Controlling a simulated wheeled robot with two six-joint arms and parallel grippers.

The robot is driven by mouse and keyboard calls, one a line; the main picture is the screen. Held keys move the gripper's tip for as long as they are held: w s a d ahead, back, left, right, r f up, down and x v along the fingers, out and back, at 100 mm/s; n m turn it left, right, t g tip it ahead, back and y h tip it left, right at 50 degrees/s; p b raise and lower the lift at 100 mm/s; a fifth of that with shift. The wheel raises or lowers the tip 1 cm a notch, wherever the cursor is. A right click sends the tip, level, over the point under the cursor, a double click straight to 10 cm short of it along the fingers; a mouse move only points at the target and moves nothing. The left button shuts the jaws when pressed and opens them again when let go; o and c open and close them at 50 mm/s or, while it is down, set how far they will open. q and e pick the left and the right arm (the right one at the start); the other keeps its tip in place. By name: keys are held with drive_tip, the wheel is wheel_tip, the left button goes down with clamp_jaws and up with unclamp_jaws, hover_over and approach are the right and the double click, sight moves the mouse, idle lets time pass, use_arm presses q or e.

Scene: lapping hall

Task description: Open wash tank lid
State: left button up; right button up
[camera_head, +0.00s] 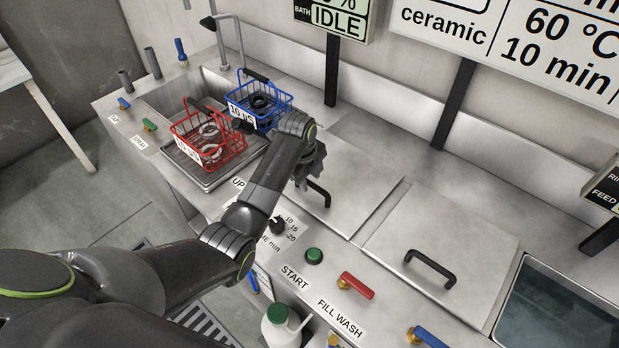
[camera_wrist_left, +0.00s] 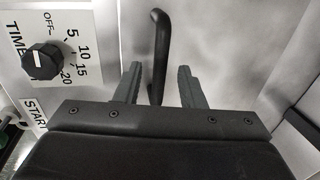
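Two closed flat steel lids are set in the bench, each with a black bar handle. The left lid (camera_head: 338,210) has its handle (camera_head: 319,193) by my left gripper (camera_head: 303,183). In the left wrist view, this handle (camera_wrist_left: 160,50) runs between the two spread fingers of my left gripper (camera_wrist_left: 158,86), with gaps on both sides. I cannot tell how far the fingers reach down around it. The right lid (camera_head: 455,240) has its handle (camera_head: 431,268) free. No label on either lid tells which is the wash tank's. My right gripper is out of view.
A red basket (camera_head: 209,141) and a blue basket (camera_head: 259,103) stand at the left by a sink. The timer knob (camera_head: 277,225), green START button (camera_head: 314,256) and red FILL WASH valve (camera_head: 356,285) line the front. An open water tank (camera_head: 560,315) is at right.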

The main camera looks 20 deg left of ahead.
use_arm(q)
drive_tip(key=shift+f, duration=0.4)
drive_tip(key=shift+c, duration=0.2)
clamp_jaws()
drive_tip(key=shift+w+r, duration=0.1)
drive_tip(key=shift+r, duration=0.05)
